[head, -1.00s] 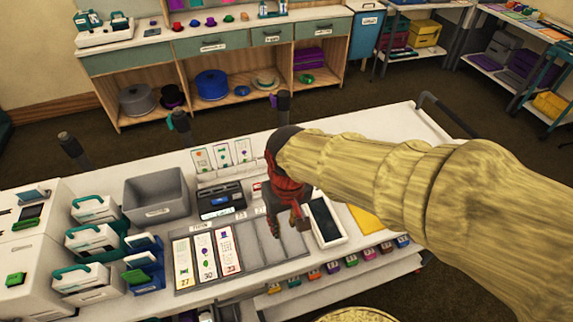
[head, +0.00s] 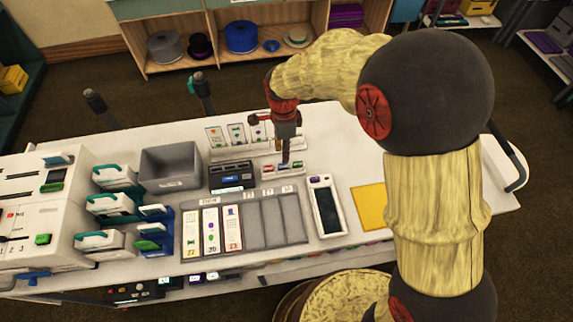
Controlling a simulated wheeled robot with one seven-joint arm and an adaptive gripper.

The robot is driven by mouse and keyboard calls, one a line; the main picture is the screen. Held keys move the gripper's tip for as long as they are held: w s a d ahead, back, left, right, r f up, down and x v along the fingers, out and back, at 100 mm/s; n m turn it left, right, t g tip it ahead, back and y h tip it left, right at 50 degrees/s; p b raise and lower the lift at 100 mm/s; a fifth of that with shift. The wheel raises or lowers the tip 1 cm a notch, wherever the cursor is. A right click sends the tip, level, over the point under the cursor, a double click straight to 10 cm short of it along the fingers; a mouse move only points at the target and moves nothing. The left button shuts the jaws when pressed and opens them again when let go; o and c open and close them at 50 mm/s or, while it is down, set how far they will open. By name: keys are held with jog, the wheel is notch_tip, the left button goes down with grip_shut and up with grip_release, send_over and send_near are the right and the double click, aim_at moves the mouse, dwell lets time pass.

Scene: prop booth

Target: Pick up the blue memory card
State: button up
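A small white holder (head: 270,176) on the table carries little coloured memory cards in a row. A red one (head: 268,168) is at the left and a green one (head: 297,163) at the right. The blue memory card (head: 283,167) shows small between them. My gripper (head: 285,160) points down directly over the middle of this row, its tips close to the blue card. The fingers are seen edge-on and small, so their opening and any contact with the card cannot be made out.
Left of the holder is a black device (head: 231,176). In front lie a grey slotted tray (head: 275,220) with patterned cards, and a white tablet-like device (head: 326,206). Upright picture cards (head: 236,134) stand behind. A yellow sheet (head: 369,207) lies right, with bare tabletop around it.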

aim_at(285, 164)
jog(key=shift+w+f+b, duration=0.15)
jog(key=shift+f+b, duration=0.75)
jog(key=shift+f, duration=3)
jog(key=shift+c, duration=1.3)
jog(key=c, duration=0.4)
grip_shut()
